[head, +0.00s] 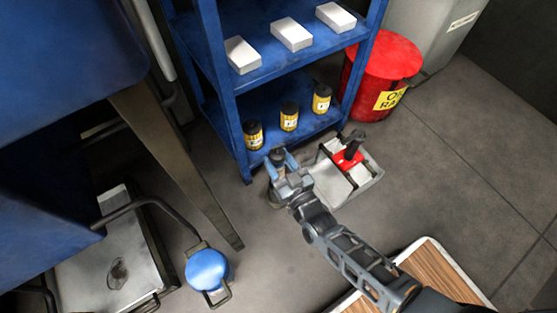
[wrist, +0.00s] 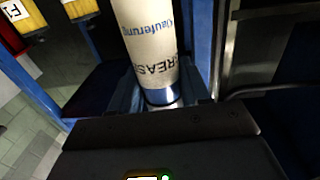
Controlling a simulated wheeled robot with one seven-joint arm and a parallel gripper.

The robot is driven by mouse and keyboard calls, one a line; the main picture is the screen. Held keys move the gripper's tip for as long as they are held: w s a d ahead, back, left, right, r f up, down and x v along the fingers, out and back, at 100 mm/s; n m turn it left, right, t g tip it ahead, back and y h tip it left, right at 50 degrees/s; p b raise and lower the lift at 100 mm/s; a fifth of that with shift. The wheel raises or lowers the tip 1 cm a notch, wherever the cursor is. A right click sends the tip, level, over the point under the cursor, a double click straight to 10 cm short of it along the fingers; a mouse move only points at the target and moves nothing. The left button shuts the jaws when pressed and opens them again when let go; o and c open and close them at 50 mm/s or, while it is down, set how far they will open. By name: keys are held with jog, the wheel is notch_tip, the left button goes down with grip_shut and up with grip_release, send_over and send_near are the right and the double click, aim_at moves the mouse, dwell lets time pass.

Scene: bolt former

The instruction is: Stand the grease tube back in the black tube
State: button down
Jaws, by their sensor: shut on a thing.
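The grease tube (wrist: 150,45) is a cream cylinder with dark and blue lettering and a blue band near its end. It fills the space between the fingers of my gripper (wrist: 160,96) in the wrist view, and the fingers are shut on it. In the head view my gripper (head: 281,166) is low, in front of the blue shelf, and mostly hides the tube. The black tube (head: 355,142) appears as a dark cylinder on a red block, in a pale tray right of my gripper. My gripper is apart from it.
The blue shelf (head: 224,88) holds several yellow-black cans and white boxes. A red bin (head: 385,72) stands behind the tray (head: 330,188). A wooden board (head: 437,272) is at the lower right. Floor at right is free.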

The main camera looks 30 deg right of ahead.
aim_at(281, 176)
jog(key=shift+f+b, duration=0.55)
jog(key=shift+f, duration=0.6)
jog(key=shift+w+f, duration=0.1)
jog(key=shift+f, duration=2.3)
jog(key=shift+c, duration=2.3)
grip_release()
jog(key=s+p, duration=0.2)
jog(key=s, duration=0.6)
jog(key=shift+a, duration=0.35)
